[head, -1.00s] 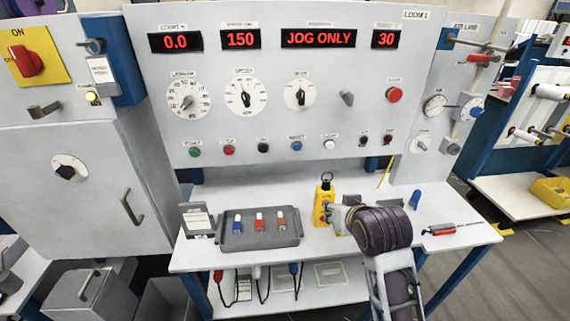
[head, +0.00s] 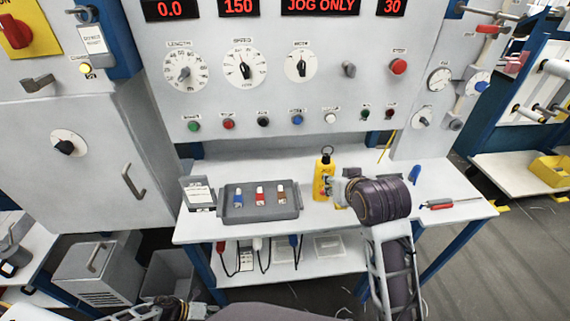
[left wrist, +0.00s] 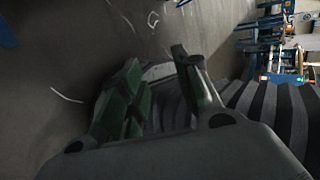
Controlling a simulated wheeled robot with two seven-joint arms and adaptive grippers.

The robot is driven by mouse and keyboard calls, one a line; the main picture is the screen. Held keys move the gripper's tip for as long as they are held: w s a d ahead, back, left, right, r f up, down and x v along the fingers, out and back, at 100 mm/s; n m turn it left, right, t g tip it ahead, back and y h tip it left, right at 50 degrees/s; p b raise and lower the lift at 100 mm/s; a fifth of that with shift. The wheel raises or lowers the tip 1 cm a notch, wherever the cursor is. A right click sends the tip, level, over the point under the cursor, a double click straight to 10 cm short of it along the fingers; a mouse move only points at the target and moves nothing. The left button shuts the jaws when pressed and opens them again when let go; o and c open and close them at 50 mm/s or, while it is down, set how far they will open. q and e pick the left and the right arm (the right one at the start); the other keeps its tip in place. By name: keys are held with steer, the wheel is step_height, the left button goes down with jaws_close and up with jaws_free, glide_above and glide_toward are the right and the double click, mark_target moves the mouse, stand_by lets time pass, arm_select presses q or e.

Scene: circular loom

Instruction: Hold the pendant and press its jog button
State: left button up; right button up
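The yellow pendant (head: 321,181), with a dark ring on top, stands upright at the back of the white table in the head view. My right gripper (head: 332,188) is at the pendant's right side, its fingertips overlapping the yellow body. The fingers are small and partly hidden by the wrist, so their closure on it is unclear. The jog button cannot be made out. My left arm shows low at the bottom edge, away from the pendant. In the left wrist view my left gripper (left wrist: 158,90) has its green-padded fingers apart with nothing between them, above the floor.
A grey tray (head: 232,212) with several coloured pieces lies left of the pendant. A card stand (head: 198,193) is at the table's left end. A red-handled tool (head: 437,205) and a blue item (head: 415,173) lie to the right. The control panel (head: 340,95) rises behind.

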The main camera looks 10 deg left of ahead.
arm_select(q)
steer(key=w+d+r+m+g+h, duration=0.1)
steer(key=d+r+m+g+h, duration=0.15)
steer(key=d+r, duration=0.6)
steer(key=w+d+r+m+g+h, duration=0.15)
steer(key=d+r+m, duration=0.25)
steer(key=r, duration=1)
steer(key=w+d+r+m+g+h, duration=0.15)
steer(key=d+r+m+h, duration=0.35)
steer(key=r, duration=0.6)
steer(key=w+r+m+t+y, duration=0.6)
steer(key=w+r+m+t, duration=0.1)
steer(key=w+r, duration=1.9)
step_height(320, 180, up, 2)
steer(key=shift+w+d+r, duration=0.2)
steer(key=shift+w, duration=0.1)
steer(key=shift+d, duration=0.1)
steer(key=shift+x, duration=6.85)
steer(key=shift+w, duration=0.1)
steer(key=shift+c, duration=0.4)
